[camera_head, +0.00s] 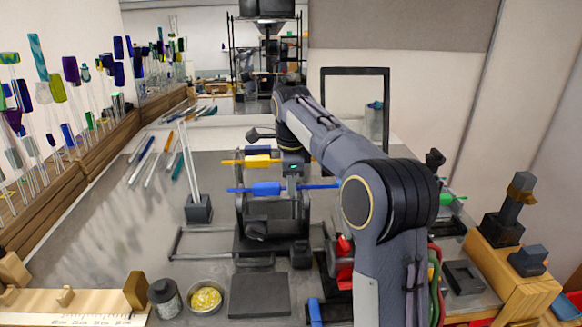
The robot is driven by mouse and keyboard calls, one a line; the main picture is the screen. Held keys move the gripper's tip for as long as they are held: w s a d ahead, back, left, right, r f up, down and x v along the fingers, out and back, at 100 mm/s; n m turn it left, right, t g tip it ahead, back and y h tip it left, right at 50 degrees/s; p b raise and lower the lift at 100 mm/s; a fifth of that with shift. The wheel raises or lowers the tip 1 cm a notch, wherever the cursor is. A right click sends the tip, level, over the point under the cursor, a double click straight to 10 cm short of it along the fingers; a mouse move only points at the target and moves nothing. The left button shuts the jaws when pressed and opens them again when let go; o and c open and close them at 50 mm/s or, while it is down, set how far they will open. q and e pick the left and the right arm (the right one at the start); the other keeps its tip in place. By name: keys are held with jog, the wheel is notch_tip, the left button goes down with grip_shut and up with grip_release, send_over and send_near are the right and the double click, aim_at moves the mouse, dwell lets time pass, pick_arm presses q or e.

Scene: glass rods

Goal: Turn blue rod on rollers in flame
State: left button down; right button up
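A blue rod (266,189) with a thicker middle lies level, left to right, across the near side of a dark roller stand (240,214). My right arm reaches over from the right and bends down behind the stand. Its gripper (292,172) points down at the blue rod, just right of the thick middle. The fingertips are small and dark here, so I cannot tell whether they grip the rod or only sit beside it. I cannot make out a flame. My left gripper is out of view.
A yellow rod (233,162) lies behind the blue one. A dark square pad (259,296), a bowl of yellow bits (205,298) and a jar (164,297) stand in front. Loose rods (150,168) lie at left. A wooden block (515,275) stands at right. My arm hides much of the right side.

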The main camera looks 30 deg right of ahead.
jog(key=shift+f, duration=0.5)
grip_shut()
jog(key=shift+a, duration=0.1)
jog(key=shift+f+t+h, duration=0.1)
jog(key=shift+t+h, duration=0.2)
jog(key=shift+t, duration=0.2)
jog(key=shift+w+d+g+y, duration=0.15)
jog(key=shift+g+y, duration=0.35)
jog(key=shift+g, duration=0.5)
jog(key=shift+w+d+g+y, duration=0.15)
jog(key=shift+g+y, duration=0.35)
jog(key=shift+g, duration=0.5)
